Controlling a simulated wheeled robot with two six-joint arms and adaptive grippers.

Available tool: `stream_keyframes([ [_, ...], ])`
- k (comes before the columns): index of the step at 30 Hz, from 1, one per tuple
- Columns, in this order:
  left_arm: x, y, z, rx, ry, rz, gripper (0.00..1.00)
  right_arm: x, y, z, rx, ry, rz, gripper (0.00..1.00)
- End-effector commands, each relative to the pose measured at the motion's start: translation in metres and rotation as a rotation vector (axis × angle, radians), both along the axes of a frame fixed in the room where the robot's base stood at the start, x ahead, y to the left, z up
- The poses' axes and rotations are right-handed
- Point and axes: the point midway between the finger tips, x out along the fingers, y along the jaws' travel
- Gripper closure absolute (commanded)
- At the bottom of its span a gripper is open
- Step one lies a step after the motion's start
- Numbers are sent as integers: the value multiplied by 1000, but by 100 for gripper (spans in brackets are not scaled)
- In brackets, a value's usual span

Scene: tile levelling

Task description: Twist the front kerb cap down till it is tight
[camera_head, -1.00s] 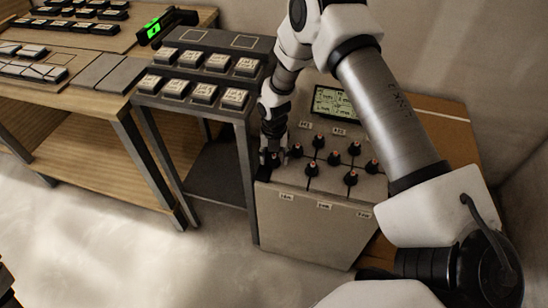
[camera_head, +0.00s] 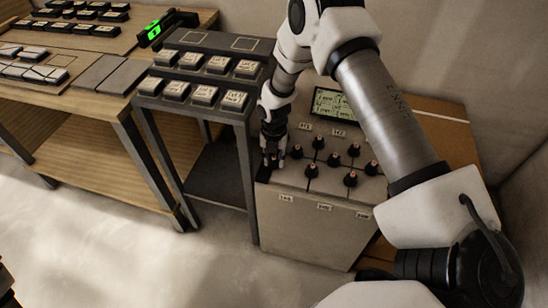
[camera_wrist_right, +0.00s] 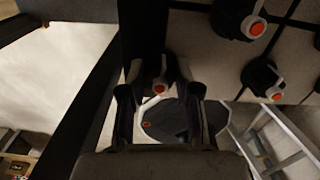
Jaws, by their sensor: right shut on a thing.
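The front kerb cap (camera_wrist_right: 160,88), a dark knob with an orange-red centre, sits between the two fingers of my right gripper (camera_wrist_right: 158,75) in the right wrist view. The fingers are shut on it, one on each side. In the head view my right gripper (camera_head: 271,158) points down at the near left corner of the pale tiled box (camera_head: 312,222), and the cap is mostly hidden there. How tight the cap sits cannot be told. My left gripper is not clearly in view.
Several other dark caps with orange-red tops (camera_head: 350,179) stand along the tile joints, close to the right of my gripper. A small display (camera_head: 333,103) is behind them. A dark stand with tile pieces (camera_head: 190,118) is close on the left.

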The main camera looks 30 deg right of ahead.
Motion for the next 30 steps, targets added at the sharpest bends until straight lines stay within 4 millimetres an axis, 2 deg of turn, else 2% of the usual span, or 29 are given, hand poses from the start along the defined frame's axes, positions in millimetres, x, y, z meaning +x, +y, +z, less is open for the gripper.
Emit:
stream_keyframes([
  [30, 0, 0, 30, 0, 0, 0, 60, -1, 1, 1, 0, 2, -928, 100],
])
